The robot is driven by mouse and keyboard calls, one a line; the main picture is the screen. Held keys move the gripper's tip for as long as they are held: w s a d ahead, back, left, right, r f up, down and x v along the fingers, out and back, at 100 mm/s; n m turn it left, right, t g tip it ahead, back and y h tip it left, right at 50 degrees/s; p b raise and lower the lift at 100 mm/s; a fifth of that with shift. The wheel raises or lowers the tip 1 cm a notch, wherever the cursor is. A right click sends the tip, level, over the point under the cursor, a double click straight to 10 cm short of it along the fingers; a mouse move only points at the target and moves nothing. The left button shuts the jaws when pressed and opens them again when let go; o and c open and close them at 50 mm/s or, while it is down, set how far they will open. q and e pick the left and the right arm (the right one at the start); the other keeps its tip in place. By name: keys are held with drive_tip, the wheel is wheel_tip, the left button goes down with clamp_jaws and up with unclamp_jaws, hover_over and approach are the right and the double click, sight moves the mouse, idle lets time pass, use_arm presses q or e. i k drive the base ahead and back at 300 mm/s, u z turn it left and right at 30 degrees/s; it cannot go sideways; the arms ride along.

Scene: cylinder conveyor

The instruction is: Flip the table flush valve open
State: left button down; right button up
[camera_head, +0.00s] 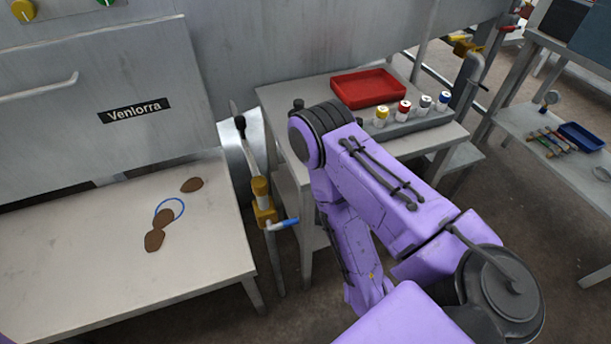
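A brass-yellow valve (264,208) sits on a thin upright pipe at the right edge of the left metal table. My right arm's purple links fill the centre and right of the view, just right of the valve. No gripper fingers show. The arm's lower end points down and is not near enough to show contact with the lever. My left gripper is out of view.
The left table (110,250) has brown patches (154,240) and a blue ring (180,204) on it. Behind my arm, a metal table (295,92) holds a red tray (368,87) and several small capped bottles (404,111). A side shelf (525,122) stands at right.

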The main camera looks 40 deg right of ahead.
sight(271, 228)
drive_tip(key=k, duration=0.8)
drive_tip(key=z, duration=1)
drive_tip(key=i, duration=0.5)
drive_tip(key=z, duration=0.05)
